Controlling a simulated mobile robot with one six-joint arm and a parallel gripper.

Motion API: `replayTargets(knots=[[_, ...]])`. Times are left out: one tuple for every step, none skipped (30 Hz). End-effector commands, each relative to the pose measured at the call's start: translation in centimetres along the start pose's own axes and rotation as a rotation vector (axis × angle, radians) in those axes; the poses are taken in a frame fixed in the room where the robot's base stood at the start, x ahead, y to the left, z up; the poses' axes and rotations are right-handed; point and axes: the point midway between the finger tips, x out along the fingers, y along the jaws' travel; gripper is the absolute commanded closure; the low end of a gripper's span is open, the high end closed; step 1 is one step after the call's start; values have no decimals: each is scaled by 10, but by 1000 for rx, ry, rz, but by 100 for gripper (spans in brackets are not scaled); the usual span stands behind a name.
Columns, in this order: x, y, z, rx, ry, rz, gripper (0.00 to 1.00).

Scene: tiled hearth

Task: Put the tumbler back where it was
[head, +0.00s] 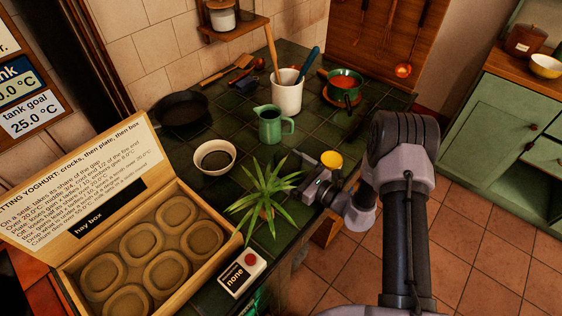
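I cannot pick out a tumbler for certain in the head view. My gripper (297,163) reaches in from the right, low over the dark tiled top, just behind the spiky plant (264,192). The plant's leaves and my own wrist partly cover the fingers, so I cannot see whether they are open or hold something. A round yellow thing (331,160) shows right beside the gripper; whether they touch is unclear. A green jug (270,125) stands upright behind the gripper.
A white crock (287,97) with utensils and a green pot (346,82) of orange food stand behind. A white bowl (215,157) and black pan (183,111) are left. The open hay box (191,264) and a red-button box (242,274) are in front.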

Motion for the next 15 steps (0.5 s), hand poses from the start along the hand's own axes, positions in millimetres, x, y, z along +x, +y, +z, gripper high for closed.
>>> replayTargets(knots=[[-12, -2, 2, 3, 0, -5, 6], [-20, -2, 2, 3, 1, -5, 6], [-30, -2, 2, 3, 1, -5, 6], [-37, -2, 3, 4, 0, -5, 6], [-44, -1, 2, 3, 1, -5, 6], [-53, -1, 2, 3, 1, -5, 6], [-59, -1, 2, 3, 1, -4, 6], [-64, -1, 2, 2, 0, -5, 6], [-72, -1, 2, 3, -1, -5, 6], [-76, -1, 2, 3, 0, -4, 6], [-81, -1, 2, 2, 0, -4, 6], [-86, -1, 2, 1, 0, -3, 6], [-89, -1, 1, 2, 0, -2, 6], [-92, -1, 1, 2, 0, -3, 6], [-94, 0, 1, 2, -1, -2, 6]])
